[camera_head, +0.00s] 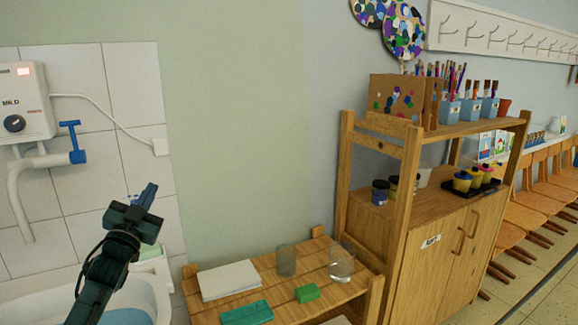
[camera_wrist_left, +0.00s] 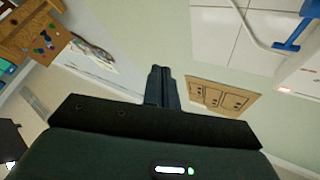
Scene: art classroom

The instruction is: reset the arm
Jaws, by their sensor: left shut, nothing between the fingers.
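My left gripper (camera_head: 147,195) is raised at the left of the head view, in front of the tiled wall and above the basin. Its fingers are together and hold nothing. In the left wrist view the closed fingers (camera_wrist_left: 161,84) stick out from the dark gripper body, with no object between or touching them. My right gripper is in neither view.
A low wooden table (camera_head: 205,312) holds white paper (camera_head: 229,280), a green cloth (camera_head: 247,313), a green block (camera_head: 307,292) and two glasses. A tall wooden cabinet (camera_head: 425,255) stands right of it. A basin (camera_head: 130,300) and water heater (camera_head: 22,103) are at left.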

